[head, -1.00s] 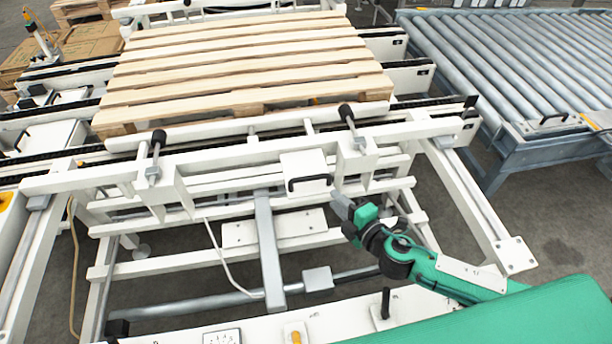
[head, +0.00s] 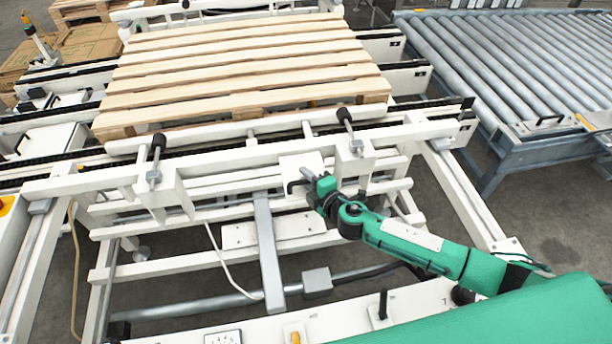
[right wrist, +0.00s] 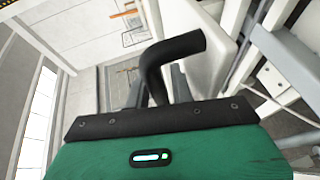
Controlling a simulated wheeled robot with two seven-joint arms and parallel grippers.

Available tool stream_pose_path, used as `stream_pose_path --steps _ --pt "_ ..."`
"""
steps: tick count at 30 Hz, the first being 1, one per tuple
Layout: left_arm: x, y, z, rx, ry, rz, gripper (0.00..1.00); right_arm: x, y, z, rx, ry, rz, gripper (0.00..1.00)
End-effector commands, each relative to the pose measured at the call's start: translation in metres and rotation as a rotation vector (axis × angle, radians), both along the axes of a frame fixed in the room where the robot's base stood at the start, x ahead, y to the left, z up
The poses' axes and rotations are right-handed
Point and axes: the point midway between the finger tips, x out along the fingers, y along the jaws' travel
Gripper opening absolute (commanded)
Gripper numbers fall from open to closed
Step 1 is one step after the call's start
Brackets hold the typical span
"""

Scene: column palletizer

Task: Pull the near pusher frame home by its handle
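The near pusher frame is a long white beam (head: 238,158) across the near side of the pallet, with two black-tipped posts standing on it. Its black handle (head: 291,186) is on a white block at the middle of the beam. My right gripper (head: 309,179) is at the right end of the handle. In the right wrist view the bent black handle (right wrist: 172,50) rises between the two grey fingers, which lie on either side of it. I cannot tell whether they press on it. My left gripper is not in view.
A wooden pallet (head: 240,68) lies on the machine just beyond the beam. A roller conveyor (head: 500,60) stands at the right. White rails and a grey bar (head: 268,250) lie below the beam. A white panel with controls (head: 265,329) is at the near edge.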

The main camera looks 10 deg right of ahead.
Motion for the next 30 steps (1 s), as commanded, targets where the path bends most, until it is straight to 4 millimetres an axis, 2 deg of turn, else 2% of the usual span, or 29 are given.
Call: stream_pose_path --steps 11,15,21,25,30 --pt "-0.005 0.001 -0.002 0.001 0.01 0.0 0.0 0.005 0.002 -0.001 0.0 0.0 0.0 0.23" --pt "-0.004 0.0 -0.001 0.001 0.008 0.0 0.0 0.005 0.002 -0.001 0.0 0.0 0.0 0.0" --pt "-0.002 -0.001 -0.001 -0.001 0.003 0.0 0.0 0.004 0.002 -0.001 0.0 0.001 0.0 0.0" --pt "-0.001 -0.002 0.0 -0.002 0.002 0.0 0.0 -0.006 0.003 -0.003 0.001 0.004 0.002 0.0" --pt "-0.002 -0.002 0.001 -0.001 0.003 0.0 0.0 -0.036 0.004 -0.004 0.001 0.007 0.003 0.0"
